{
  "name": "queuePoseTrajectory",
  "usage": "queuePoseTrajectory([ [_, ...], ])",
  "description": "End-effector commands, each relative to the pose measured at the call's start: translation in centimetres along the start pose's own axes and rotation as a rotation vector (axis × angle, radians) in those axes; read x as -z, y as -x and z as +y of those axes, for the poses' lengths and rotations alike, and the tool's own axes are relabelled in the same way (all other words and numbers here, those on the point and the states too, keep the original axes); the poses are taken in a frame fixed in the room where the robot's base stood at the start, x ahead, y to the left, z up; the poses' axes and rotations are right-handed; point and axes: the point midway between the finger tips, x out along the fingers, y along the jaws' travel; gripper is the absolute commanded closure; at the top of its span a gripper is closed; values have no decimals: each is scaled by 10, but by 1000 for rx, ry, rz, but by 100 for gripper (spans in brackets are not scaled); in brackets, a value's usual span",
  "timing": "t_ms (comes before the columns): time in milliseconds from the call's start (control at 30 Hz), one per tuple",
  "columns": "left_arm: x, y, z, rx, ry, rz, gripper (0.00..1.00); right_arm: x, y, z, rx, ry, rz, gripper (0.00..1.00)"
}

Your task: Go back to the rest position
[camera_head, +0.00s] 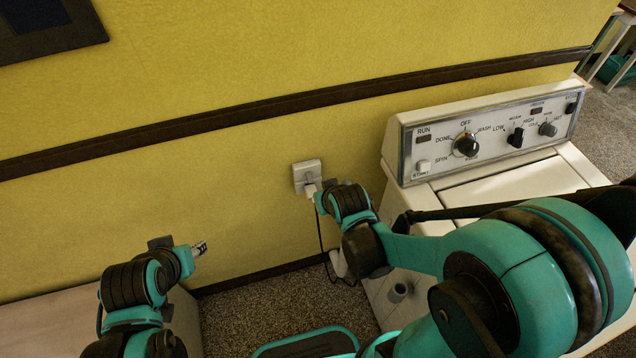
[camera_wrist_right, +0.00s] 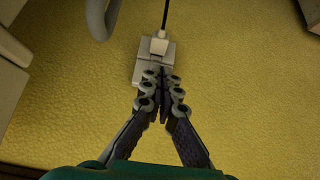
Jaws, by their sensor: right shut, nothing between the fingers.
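My right gripper (camera_head: 318,198) is at the yellow wall by a white outlet (camera_head: 306,173), with a white plug (camera_head: 311,189) in its lower part. In the right wrist view the gripper (camera_wrist_right: 161,78) has its fingers together, empty, their tips over the outlet plate (camera_wrist_right: 140,74). The plug (camera_wrist_right: 158,46) sits just beyond the tips, with a dark cord (camera_wrist_right: 165,14) running from it. Whether the tips touch the plate I cannot tell. My left gripper (camera_head: 200,248) is low at the left, away from the wall outlet; its fingers are too small to judge.
A white washer (camera_head: 395,190) with a knobbed control panel (camera_head: 488,135) stands right of the outlet, close to my right arm. A pale surface (camera_head: 40,315) lies under my left arm. Carpet (camera_head: 265,312) shows between them. A dark rail (camera_head: 270,106) crosses the wall.

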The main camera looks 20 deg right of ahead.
Motion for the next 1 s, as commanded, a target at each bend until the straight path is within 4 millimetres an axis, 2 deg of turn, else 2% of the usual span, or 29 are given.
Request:
queuePoseTrajectory([
  [733,1,1,0,0,0,0,60,-4,8,1,-1,-1,0,100],
  [867,1,1,0,0,0,0,60,-1,26,4,-4,-5,-6,100],
  [1000,1,1,0,0,0,0,60,-2,63,10,-9,-11,-19,100],
])
